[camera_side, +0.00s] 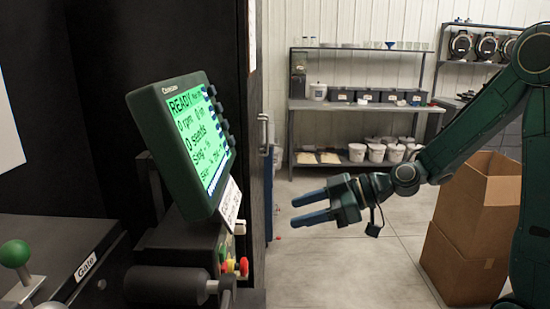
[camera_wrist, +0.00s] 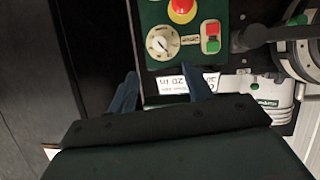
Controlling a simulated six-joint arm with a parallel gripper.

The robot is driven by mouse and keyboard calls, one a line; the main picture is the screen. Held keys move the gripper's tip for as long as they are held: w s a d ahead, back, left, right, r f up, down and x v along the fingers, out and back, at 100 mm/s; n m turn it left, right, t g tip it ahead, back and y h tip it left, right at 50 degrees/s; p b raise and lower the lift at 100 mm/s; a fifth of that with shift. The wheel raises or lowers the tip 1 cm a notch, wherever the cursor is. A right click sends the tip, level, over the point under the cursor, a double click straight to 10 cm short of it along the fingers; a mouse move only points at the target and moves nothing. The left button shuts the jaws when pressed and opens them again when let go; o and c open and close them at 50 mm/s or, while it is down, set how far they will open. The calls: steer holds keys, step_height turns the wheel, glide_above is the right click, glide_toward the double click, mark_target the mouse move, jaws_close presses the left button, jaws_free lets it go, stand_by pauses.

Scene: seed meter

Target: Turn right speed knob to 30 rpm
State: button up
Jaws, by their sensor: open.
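A round white dial knob (camera_wrist: 160,43) with a dark centre sits on a dark green panel (camera_wrist: 152,14) in the wrist view. Its exact setting is too small to read. My gripper (camera_wrist: 162,88) has its two blue fingers apart and empty, below the knob in that view and not touching it. In the side view my gripper (camera_side: 297,210) hangs in free air, pointing left, with a clear gap to the panel under the display. The display (camera_side: 198,133) is lit green and shows READY, with an rpm line that looks like 0 and "0 seeds".
A red emergency button on yellow (camera_wrist: 182,9) and a red-and-green switch (camera_wrist: 212,37) sit close to the knob. A black handle (camera_side: 170,285) juts out below the display. Cardboard boxes (camera_side: 478,215) and shelves (camera_side: 360,106) stand behind.

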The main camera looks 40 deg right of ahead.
mark_target(238, 227)
steer(key=x, duration=1.2)
steer(key=shift+a+f, duration=0.1)
steer(key=shift+w, duration=0.1)
steer(key=c, duration=1)
